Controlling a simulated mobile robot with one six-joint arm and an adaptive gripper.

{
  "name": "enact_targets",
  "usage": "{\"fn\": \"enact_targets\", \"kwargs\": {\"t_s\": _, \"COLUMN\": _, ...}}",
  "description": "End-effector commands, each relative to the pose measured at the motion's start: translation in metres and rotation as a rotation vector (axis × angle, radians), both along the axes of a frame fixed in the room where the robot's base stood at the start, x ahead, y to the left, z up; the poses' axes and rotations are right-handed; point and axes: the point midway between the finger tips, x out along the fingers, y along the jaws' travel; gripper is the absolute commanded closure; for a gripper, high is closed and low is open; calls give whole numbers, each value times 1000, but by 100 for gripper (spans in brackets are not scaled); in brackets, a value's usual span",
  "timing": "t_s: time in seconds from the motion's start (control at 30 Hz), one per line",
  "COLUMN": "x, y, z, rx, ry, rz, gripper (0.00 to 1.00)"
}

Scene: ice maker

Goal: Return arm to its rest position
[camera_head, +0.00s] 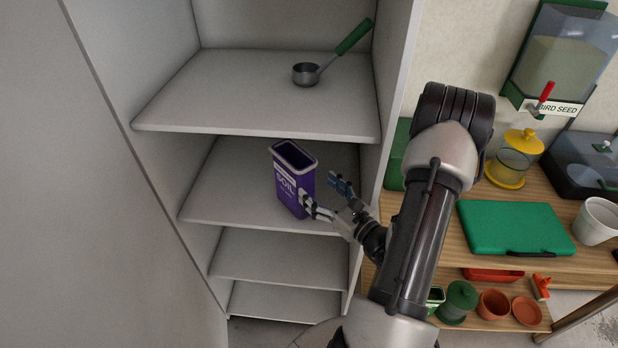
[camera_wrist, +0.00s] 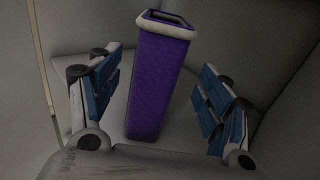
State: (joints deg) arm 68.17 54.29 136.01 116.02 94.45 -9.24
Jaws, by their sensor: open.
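My gripper (camera_head: 327,195) is open in front of the second shelf of the cabinet. A purple soil box (camera_head: 287,183) with an open top and a pale rim stands upright on that shelf. In the wrist view the soil box (camera_wrist: 160,85) rises between the two blue-padded fingers of my gripper (camera_wrist: 160,100), with a gap on each side, so it is not gripped. In the head view the right side of the box is partly hidden by a fingertip.
A metal scoop (camera_head: 306,74) with a green handle lies on the top shelf (camera_head: 240,95). The cabinet's right side wall (camera_head: 395,90) stands close to my arm. To the right, a wooden bench (camera_head: 550,210) holds a green case (camera_head: 510,228), a yellow-lidded jar (camera_head: 512,160) and a white pot (camera_head: 598,220).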

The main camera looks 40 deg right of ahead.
Motion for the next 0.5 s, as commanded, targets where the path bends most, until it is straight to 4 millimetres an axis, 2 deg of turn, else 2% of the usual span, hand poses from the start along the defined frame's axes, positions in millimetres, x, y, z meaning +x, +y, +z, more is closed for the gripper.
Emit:
{"fn": "enact_targets", "kwargs": {"t_s": 0.13, "x": -9, "y": 1, "z": 0, "rx": 0, "ry": -1, "rz": 0, "gripper": 29}}
{"fn": "enact_targets", "kwargs": {"t_s": 0.5, "x": -10, "y": 1, "z": 0, "rx": 0, "ry": -1, "rz": 1, "gripper": 29}}
